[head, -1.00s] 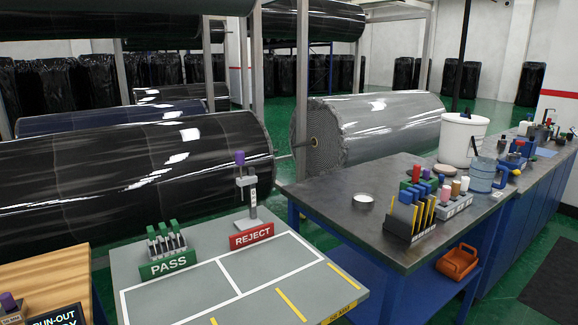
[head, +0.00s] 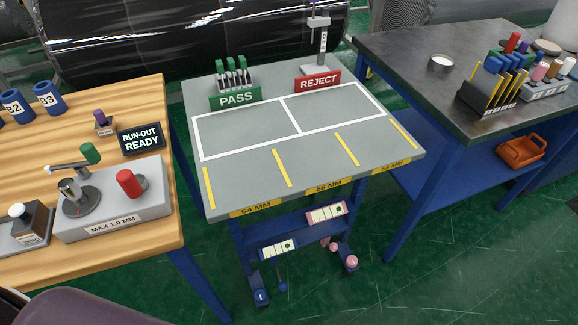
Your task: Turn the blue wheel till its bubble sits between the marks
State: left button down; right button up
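Below the grey table's front edge are two level vials. The left vial (head: 278,248) is pale with a blue surround, and a dark green bubble spot lies toward its right end. The right vial (head: 325,213) has a pink surround, with a similar spot near its right end. A blue wheel (head: 260,298) with a white mark sits low at the left leg, and a small blue knob (head: 282,287) hangs beside it. Pink knobs (head: 351,262) sit by the right leg. The marks are too small to read clearly. Neither of my grippers is in view.
The grey table (head: 245,150) carries a PASS rack (head: 235,88) and a REJECT stand (head: 318,78). A wooden bench (head: 120,255) with a gauge stands left, a dark-topped bench (head: 410,75) right. Green floor (head: 440,265) is open in front of the right bench.

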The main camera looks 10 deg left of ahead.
aim_at(260, 295)
jog(key=k+j, duration=0.45)
jog(key=k, duration=0.2)
jog(key=k+j+u, duration=0.15)
jog(key=k+j, duration=0.3)
jog(key=k, duration=0.2)
